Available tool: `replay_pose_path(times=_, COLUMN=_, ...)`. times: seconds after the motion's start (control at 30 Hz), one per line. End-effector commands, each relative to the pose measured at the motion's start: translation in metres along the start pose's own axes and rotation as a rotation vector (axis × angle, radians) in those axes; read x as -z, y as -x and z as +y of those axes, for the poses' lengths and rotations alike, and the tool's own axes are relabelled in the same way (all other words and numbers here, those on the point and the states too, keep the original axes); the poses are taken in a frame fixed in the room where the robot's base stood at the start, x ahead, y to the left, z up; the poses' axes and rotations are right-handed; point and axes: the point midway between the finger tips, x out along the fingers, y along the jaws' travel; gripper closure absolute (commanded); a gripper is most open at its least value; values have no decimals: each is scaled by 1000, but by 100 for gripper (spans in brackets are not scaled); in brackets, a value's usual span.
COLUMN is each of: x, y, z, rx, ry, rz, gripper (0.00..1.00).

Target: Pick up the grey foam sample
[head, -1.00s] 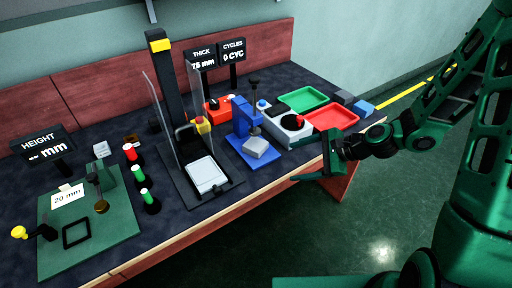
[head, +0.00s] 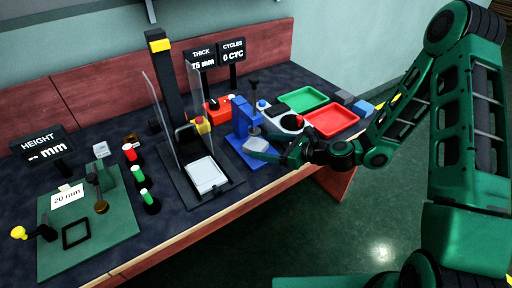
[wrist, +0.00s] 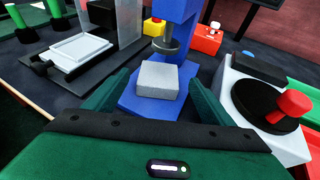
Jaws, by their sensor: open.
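The grey foam sample (wrist: 157,80) is a light grey block on the base of the blue press (wrist: 172,38), under its round plunger. In the head view the sample (head: 256,144) sits at the front of the blue press (head: 240,118). My gripper (wrist: 155,92) is open, with one green finger on each side of the sample in the wrist view. The fingers look close to the sample, but I cannot tell whether they touch it. In the head view my gripper (head: 268,150) reaches in from the right at the sample, its fingertips partly hard to make out.
A white box with a black disc and red knob (wrist: 293,103) stands close on the right. A clear-walled fixture with a white plate (head: 206,176) is to the left. Green (head: 302,98) and red (head: 333,119) trays lie behind right. The green floor is free in front.

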Motion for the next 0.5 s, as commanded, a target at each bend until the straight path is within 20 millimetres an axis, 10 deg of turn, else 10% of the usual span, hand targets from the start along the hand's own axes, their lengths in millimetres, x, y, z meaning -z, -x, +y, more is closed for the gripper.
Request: replay_pose_path(times=0.5, x=2, y=-52, z=1, rx=-1, ry=1, rz=1, gripper=23)
